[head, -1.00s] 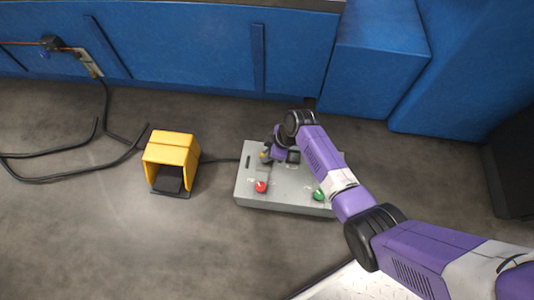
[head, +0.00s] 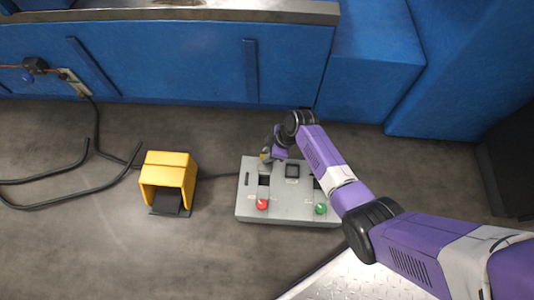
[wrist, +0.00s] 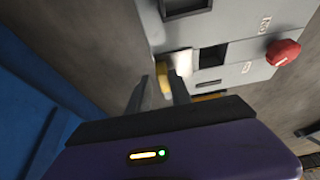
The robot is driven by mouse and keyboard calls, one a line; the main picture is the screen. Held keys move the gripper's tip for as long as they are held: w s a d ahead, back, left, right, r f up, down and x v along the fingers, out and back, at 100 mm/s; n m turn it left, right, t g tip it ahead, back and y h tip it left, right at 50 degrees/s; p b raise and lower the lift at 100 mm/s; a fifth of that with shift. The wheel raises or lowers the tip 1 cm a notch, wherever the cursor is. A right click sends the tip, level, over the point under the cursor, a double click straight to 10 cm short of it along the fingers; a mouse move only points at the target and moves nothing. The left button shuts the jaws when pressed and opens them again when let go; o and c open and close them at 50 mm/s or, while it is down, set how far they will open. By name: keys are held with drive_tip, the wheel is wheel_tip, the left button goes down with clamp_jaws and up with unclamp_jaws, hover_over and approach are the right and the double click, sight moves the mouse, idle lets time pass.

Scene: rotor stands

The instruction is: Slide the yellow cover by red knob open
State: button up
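The grey control box (head: 291,215) stands on the floor, with the red knob (head: 262,204) at its front left. The knob also shows in the wrist view (wrist: 284,52). A dark opening (head: 264,180) lies behind the red knob, and it shows in the wrist view (wrist: 212,55). My gripper (head: 266,154) is at the box's far left edge. A yellow piece of the cover (wrist: 162,79) sits between my two fingers, which look closed on it at the tips. The rest of the cover is partly hidden by the fingers.
A green knob (head: 320,209) and a black square (head: 292,171) are on the box. A yellow pedal housing (head: 168,178) stands to the left, joined to the box by a cable. Blue panels (head: 200,60) rise behind. Black cables (head: 70,200) lie on the floor at far left.

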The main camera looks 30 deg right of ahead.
drive_tip(key=shift+o, duration=0.7)
drive_tip(key=p+v, duration=0.4)
drive_tip(key=v, duration=0.3)
drive_tip(key=shift+r+p, duration=0.3)
drive_tip(key=shift+r, duration=0.05)
drive_tip(key=shift+s+d, duration=0.15)
